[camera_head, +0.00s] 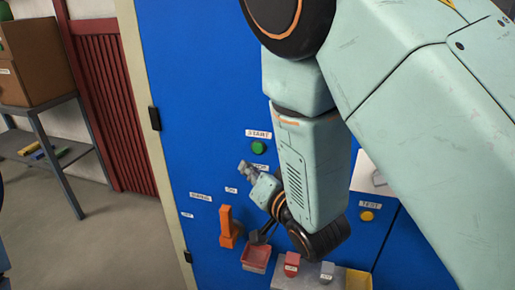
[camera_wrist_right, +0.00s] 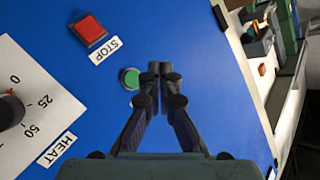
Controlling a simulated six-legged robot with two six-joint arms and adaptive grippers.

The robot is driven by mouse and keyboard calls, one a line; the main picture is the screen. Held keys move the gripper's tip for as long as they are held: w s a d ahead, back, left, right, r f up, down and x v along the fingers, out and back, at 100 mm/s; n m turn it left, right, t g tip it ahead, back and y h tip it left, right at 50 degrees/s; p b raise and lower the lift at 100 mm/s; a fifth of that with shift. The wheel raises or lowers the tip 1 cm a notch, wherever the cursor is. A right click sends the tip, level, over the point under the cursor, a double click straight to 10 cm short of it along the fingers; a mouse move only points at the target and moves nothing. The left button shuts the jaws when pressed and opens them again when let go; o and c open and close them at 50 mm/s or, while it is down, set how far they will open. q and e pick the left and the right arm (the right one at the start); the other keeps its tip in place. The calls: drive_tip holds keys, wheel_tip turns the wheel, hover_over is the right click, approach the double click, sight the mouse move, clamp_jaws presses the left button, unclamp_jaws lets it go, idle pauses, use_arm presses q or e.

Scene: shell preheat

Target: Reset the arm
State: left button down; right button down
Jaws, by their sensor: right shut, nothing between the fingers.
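My right arm comes in from the upper right in the head view and hangs in front of a blue panel (camera_head: 180,100). My right gripper (camera_head: 244,168) is small there, with its fingers toward the panel, below a green button (camera_head: 258,147) labelled START. In the right wrist view my right gripper (camera_wrist_right: 160,68) is shut and empty, its tips together beside the green button (camera_wrist_right: 130,78). I cannot tell if they touch the panel. A red square button (camera_wrist_right: 88,29) with a STOP label is at the upper left. My left gripper is not in view.
An orange lever (camera_head: 227,225), a red tray (camera_head: 256,258) and a yellow TEST button (camera_head: 367,216) are close to my right wrist. A dial (camera_wrist_right: 10,110) sits on a white HEAT plate (camera_wrist_right: 42,128). A shelf (camera_head: 55,165) stands left; the floor (camera_head: 120,235) before it is clear.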

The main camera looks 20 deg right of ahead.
drive_tip(key=s+d+f+n+g+h, duration=0.1)
drive_tip(key=s+d+f+n+g, duration=0.15)
drive_tip(key=f, duration=0.35)
drive_tip(key=s+d+f+n+g+h, duration=0.1)
drive_tip(key=s+f+n+g, duration=0.15)
drive_tip(key=f, duration=0.35)
drive_tip(key=s+d+f+g, duration=0.1)
drive_tip(key=s+f+g, duration=0.2)
drive_tip(key=s+f, duration=0.3)
drive_tip(key=s+d+f+g+b, duration=0.1)
drive_tip(key=s+f+g, duration=0.3)
drive_tip(key=s, duration=1)
drive_tip(key=s+d+f+g+h, duration=0.1)
drive_tip(key=s+f+g, duration=0.3)
drive_tip(key=s+f, duration=0.5)
drive_tip(key=shift+s+d+f, duration=0.4)
drive_tip(key=shift+d+f, duration=0.1)
drive_tip(key=shift+d, duration=0.4)
